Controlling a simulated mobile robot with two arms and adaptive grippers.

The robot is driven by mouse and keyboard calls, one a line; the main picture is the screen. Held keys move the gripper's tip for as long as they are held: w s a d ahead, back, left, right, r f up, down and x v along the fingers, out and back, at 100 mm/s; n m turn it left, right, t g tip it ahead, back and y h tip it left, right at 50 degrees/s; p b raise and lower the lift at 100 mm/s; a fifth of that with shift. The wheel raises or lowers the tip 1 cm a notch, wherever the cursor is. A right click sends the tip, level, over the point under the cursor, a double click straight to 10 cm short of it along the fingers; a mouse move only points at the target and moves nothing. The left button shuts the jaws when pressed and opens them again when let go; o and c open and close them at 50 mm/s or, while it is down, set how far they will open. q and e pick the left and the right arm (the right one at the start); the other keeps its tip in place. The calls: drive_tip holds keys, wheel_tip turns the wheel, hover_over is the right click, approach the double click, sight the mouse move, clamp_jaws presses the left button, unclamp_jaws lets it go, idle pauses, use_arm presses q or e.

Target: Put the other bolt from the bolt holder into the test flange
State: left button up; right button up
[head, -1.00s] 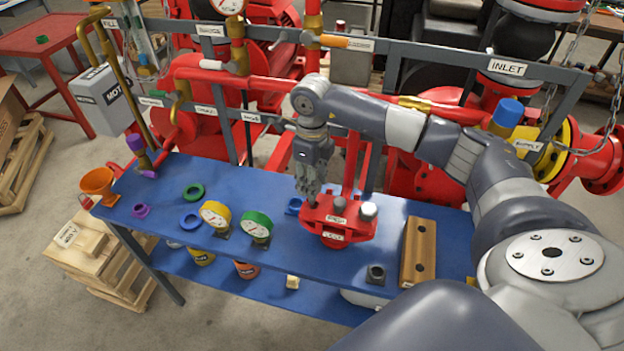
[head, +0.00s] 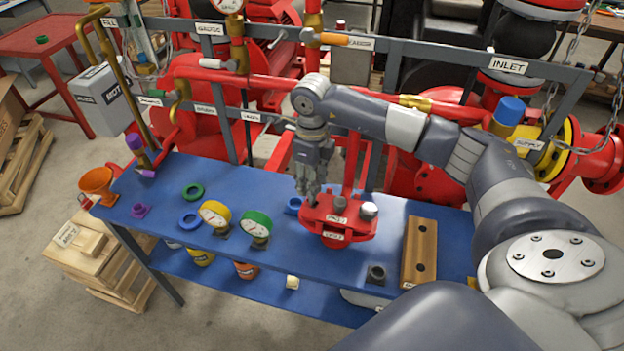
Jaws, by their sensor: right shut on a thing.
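The red test flange (head: 338,225) stands on the blue bench, with labels on its top and front. I cannot tell how deep that bolt sits in the flange. The wooden bolt holder (head: 419,253) lies on the bench to the right, and its two dark holes look empty. My left gripper is not in view.
A dark fitting (head: 376,274) stands left of the holder. Red pipework rises behind the bench.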

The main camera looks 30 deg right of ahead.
drive_tip(key=shift+f+b, duration=2.2)
drive_tip(key=shift+f, duration=0.45)
drive_tip(key=o, duration=1.2)
drive_tip(key=shift+c, duration=0.2)
